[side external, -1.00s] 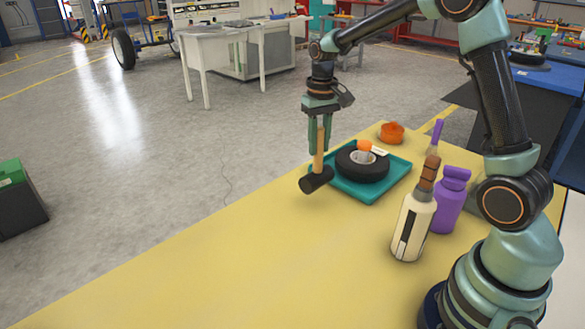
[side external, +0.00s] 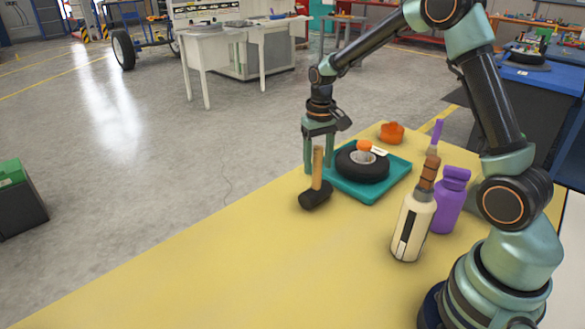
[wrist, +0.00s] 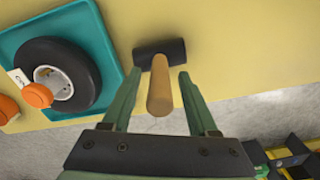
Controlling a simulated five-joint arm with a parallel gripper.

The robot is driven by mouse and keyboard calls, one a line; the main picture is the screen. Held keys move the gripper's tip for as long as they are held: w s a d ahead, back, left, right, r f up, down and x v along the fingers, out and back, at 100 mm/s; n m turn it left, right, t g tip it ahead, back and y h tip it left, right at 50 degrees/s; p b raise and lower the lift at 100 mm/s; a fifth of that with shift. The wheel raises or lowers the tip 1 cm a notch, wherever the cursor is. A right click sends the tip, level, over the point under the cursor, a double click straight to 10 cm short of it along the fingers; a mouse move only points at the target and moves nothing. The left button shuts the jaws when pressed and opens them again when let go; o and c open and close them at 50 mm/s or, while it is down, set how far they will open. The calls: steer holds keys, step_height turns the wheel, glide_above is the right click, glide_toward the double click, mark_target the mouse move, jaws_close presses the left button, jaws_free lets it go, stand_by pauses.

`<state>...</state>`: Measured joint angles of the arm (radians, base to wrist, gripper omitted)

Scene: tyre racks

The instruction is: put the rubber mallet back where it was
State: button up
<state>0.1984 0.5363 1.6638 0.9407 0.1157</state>
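The rubber mallet (side external: 316,188) stands on its black head on the yellow table, left of the teal tray, with its wooden handle pointing up. It also shows in the wrist view (wrist: 160,88), the handle rising toward the camera between the fingers. My gripper (side external: 318,172) is open around the handle, with a gap on each side in the wrist view (wrist: 157,80). In the side view the fingers are spread at handle height, and nothing is held.
The teal tray (side external: 399,178) holds a black tyre (side external: 348,165) with an orange-topped item in its hub. An orange bowl (side external: 391,132) lies behind it. A cream bottle (side external: 408,235) and a purple bottle (side external: 449,205) stand to the right. The table's front left is clear.

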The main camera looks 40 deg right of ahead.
steer(key=shift+r, duration=0.1)
step_height(320, 180, up, 12)
steer(key=shift+r, duration=0.1)
steer(key=s+a+r+n+t, duration=0.1)
steer(key=s+a, duration=0.3)
steer(key=s, duration=0.4)
steer(key=s+a+r+n+t, duration=0.1)
steer(key=s+a+n+t, duration=0.1)
steer(key=s+a+t, duration=0.2)
steer(key=s+a, duration=0.1)
steer(key=s, duration=0.2)
steer(key=shift+s+r+n+t, duration=0.2)
steer(key=shift+s+n+t, duration=0.1)
steer(key=shift+s, duration=0.05)
stand_by(1.1)
